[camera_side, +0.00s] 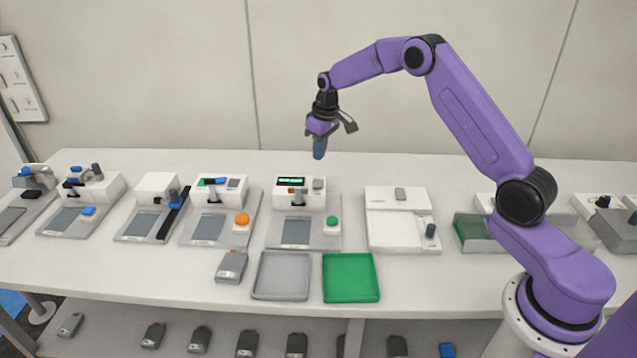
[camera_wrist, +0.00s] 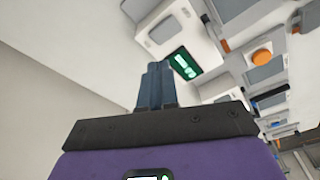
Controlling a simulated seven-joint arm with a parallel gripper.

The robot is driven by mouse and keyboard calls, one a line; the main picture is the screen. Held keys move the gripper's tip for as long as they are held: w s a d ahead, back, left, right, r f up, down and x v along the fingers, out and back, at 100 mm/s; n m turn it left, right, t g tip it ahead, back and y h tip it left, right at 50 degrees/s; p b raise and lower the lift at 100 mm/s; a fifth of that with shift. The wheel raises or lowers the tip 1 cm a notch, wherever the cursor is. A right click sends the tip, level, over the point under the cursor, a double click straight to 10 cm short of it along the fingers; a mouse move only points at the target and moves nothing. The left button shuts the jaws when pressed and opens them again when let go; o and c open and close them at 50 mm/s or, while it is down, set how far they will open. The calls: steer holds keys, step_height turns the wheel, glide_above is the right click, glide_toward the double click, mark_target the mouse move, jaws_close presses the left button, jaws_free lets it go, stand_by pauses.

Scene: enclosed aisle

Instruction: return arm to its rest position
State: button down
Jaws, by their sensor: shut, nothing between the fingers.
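My purple arm reaches over the table from the right in the side view. My gripper (camera_side: 319,150) points down in the air near the back of the table, above and behind the device with the lit green display (camera_side: 291,182). Its blue-grey fingers are together with nothing between them. In the wrist view the gripper (camera_wrist: 155,68) shows its closed fingers in front of the dark mount. The lit green display (camera_wrist: 184,63) appears just beyond the fingertips. The gripper touches nothing that I can see.
A grey tray (camera_side: 282,295) and a green tray (camera_side: 351,296) lie at the table's front. Several white devices line the table, one with an orange button (camera_side: 242,219). A white box (camera_side: 398,240) stands right of centre. The back wall (camera_side: 300,60) is close behind the gripper.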

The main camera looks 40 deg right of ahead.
steer(key=s+a+r+n+g, duration=0.15)
steer(key=s+a+r, duration=0.25)
steer(key=s+a, duration=0.5)
steer(key=s+a+r+n+t, duration=0.1)
steer(key=s+a+r+n, duration=0.35)
steer(key=s, duration=0.75)
steer(key=s+d+n+g, duration=0.1)
steer(key=s+d+n, duration=0.1)
steer(key=s, duration=2.4)
steer(key=shift+r+n, duration=0.2)
steer(key=shift+n, duration=0.6)
